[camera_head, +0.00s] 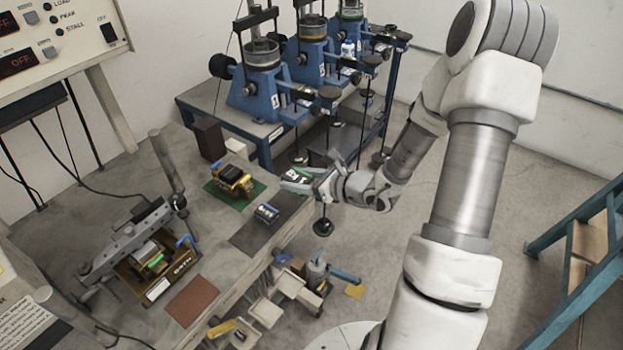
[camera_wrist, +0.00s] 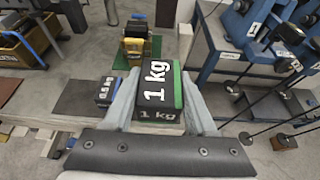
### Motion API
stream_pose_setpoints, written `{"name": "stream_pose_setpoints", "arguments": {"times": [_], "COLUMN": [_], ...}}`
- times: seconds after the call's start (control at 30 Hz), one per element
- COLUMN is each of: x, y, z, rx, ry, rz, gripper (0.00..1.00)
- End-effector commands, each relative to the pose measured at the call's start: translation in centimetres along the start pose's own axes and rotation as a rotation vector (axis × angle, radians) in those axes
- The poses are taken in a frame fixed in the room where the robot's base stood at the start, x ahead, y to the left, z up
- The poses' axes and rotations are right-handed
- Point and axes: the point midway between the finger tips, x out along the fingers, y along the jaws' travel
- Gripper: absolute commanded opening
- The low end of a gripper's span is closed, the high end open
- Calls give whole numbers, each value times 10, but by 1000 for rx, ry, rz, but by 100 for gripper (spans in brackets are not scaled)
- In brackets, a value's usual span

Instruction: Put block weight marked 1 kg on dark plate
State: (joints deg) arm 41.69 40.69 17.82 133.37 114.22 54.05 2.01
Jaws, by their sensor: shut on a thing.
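The black block weight marked 1 kg (camera_wrist: 157,88), with a green strip along one side, is between the two fingers of my gripper (camera_wrist: 160,68). In the head view my gripper (camera_head: 296,181) is shut on this block (camera_head: 296,173) near the right edge of the workbench. The flat dark plate (camera_head: 247,236) lies on the bench to the left of and nearer than the gripper. A smaller block marked 0.5 kg (camera_head: 266,213) with a blue part rests on it. The dark plate also shows at left in the wrist view (camera_wrist: 80,100).
A yellow-and-black block (camera_head: 232,178) stands on a green plate (camera_head: 220,197). A reddish-brown plate (camera_head: 192,301) lies nearer. A labelled box of weights (camera_head: 160,278) is at left. Blue lever frames (camera_head: 257,95) stand behind, with a black hanger disc (camera_head: 322,227) beyond the bench edge.

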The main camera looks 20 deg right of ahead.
Motion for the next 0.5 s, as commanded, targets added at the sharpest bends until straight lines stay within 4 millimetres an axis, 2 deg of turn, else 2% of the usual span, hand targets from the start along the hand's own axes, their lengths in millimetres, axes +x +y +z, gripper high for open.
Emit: {"name": "stream_pose_setpoints", "arguments": {"times": [0.03,0.2,0.37,0.5], "x": [11,33,40,44], "y": [1,0,-1,-1], "z": [0,-2,-4,-14], "rx": [-1,-3,-1,0], "ry": [-5,-6,-5,-5], "rz": [3,1,-1,-1], "gripper": [0,0,0,0]}}
